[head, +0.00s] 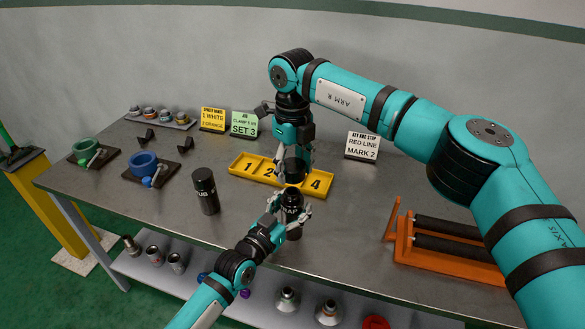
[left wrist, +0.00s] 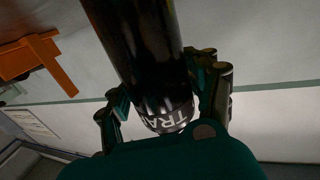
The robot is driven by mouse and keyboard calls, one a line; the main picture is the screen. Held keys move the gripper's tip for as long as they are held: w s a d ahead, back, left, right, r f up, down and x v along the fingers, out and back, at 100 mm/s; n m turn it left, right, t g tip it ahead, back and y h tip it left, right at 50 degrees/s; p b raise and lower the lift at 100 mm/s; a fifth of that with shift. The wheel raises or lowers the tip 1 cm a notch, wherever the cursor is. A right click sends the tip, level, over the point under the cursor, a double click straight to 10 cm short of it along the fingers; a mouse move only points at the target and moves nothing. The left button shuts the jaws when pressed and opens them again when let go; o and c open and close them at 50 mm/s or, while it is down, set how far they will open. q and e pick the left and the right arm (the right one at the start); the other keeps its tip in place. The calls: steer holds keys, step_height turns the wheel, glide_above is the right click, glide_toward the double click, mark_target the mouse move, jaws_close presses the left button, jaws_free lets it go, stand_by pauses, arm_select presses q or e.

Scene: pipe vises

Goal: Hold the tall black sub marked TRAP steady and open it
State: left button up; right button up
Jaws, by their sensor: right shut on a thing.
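The tall black sub marked TRAP (head: 292,212) stands upright near the front middle of the bench. In the left wrist view the black sub (left wrist: 140,50) fills the middle, with part of its white lettering showing. My left gripper (head: 289,206) has a finger on each side of it, close against its sides; it also shows in the left wrist view (left wrist: 165,95). My right gripper (head: 293,178) points down just above the sub and is shut on a dark cylindrical piece (head: 295,166). Whether that piece touches the sub is hidden by the fingers.
Another black sub (head: 205,190) stands to the left. A yellow numbered tray (head: 240,166) lies behind the grippers. Blue (head: 143,166) and green (head: 84,150) vises sit at left, an orange roller stand (head: 440,262) at right. Sign cards (head: 362,147) stand at the back.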

arm_select(q)
steer(key=o, duration=0.4)
steer(key=shift+o, duration=0.2)
